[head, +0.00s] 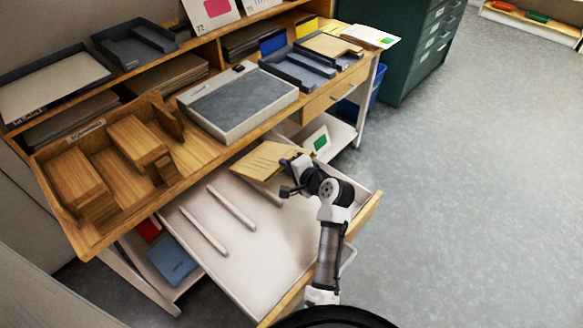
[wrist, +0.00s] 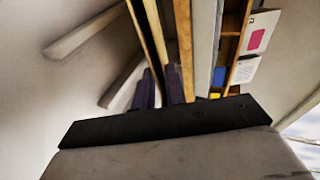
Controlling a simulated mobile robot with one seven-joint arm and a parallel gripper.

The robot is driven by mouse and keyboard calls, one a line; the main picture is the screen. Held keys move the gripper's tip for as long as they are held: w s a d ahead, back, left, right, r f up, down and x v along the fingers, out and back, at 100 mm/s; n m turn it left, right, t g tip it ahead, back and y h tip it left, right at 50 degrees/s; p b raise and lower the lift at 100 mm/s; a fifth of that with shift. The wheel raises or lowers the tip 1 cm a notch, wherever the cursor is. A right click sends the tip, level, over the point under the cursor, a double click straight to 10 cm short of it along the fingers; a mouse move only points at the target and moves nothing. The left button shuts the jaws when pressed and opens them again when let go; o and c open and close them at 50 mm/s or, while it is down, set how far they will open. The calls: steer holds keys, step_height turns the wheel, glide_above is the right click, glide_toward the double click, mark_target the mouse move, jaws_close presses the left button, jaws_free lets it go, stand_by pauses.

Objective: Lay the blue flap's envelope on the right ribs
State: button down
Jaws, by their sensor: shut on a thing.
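My gripper (head: 291,176) is shut on a tan envelope (head: 262,158) above the back of the pulled-out white drawer. In the wrist view my gripper's dark fingers (wrist: 161,92) reach the envelope's thin edge (wrist: 150,30). I see no blue flap on the envelope; its colour cannot be told here. Several pale ribs lie in the drawer: a left rib (head: 203,231), a middle rib (head: 231,207) and a right rib (head: 262,190), partly hidden by the envelope. I cannot tell whether the envelope touches the right rib. Two ribs also show in the wrist view (wrist: 84,30).
The wooden desk edge (head: 190,178) overhangs the drawer's left side. A wooden organiser (head: 85,220) and a grey-topped box (head: 240,98) stand on the desk. A white card with a green square (head: 317,139) is behind the envelope. The drawer's front area (head: 265,265) is clear.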

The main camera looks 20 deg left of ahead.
steer(key=c, duration=1.4)
jaws_free()
steer(key=shift+o, duration=0.2)
steer(key=b+v, duration=0.2)
steer(key=v, duration=1.1)
steer(key=shift+s+d, duration=0.25)
